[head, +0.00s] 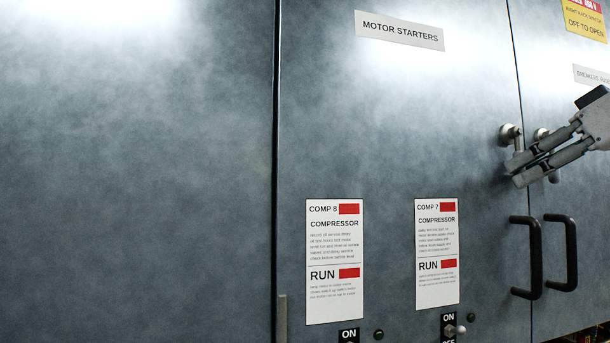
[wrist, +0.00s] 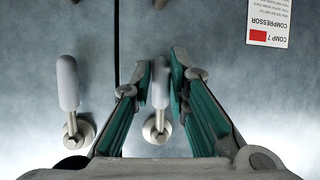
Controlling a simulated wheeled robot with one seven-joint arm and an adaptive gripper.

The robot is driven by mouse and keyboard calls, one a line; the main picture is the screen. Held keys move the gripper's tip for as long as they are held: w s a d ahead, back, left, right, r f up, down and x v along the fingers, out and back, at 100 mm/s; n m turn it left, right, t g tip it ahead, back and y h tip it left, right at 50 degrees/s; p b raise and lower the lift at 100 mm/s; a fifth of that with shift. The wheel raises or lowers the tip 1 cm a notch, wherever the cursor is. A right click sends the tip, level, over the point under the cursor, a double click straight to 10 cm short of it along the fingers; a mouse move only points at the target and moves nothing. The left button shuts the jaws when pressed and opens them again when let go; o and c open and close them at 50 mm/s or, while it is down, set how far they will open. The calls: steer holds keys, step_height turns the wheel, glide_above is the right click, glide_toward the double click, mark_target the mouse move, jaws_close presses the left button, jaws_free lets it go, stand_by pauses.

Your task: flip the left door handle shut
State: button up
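The left door handle is a grey lever on a round metal base (head: 510,134) on the left door's right edge. In the wrist view, which is upside down, its grip (wrist: 161,85) lies between the two fingers of my gripper (wrist: 160,62). Slim gaps seem to show beside it, so my gripper looks open around the handle; contact is not clear. In the head view my gripper (head: 516,172) comes in from the right and hides most of the lever. The right door's similar handle (wrist: 68,84) stands outside the fingers, to the left in the wrist view.
Two black pull handles (head: 526,257) (head: 561,253) stick out below my gripper, one on each door. The COMP 7 label (head: 437,255) and a small switch (head: 454,330) are on the left door. The cabinet face to the left is flat and clear.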

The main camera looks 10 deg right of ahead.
steer(key=o, duration=0.3)
steer(key=shift+s, duration=0.1)
steer(key=v, duration=1.2)
